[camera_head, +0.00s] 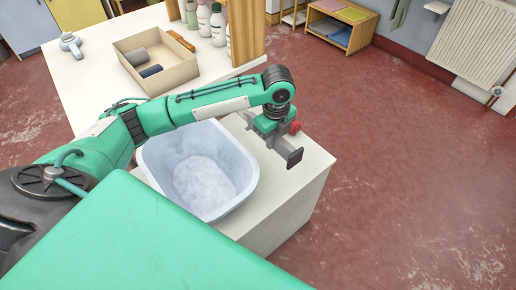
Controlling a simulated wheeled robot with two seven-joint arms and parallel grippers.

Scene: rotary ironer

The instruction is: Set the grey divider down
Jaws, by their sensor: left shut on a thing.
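My left gripper (279,141) hangs from the green arm above the right end of the white counter, just right of the pale basin. It is shut on a grey piece that I take to be the grey divider (293,157). The piece and the grey jaws are hard to tell apart, and much of the grip is hidden by the wrist. I cannot tell whether the piece touches the counter. My right gripper is not in view.
The pale plastic basin (240,187) stands on the counter (292,190) with whitish contents. A beige open box (178,77) holds a grey roll and a dark blue roll. Several bottles (218,25) stand behind it. Bare red floor lies right of the counter.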

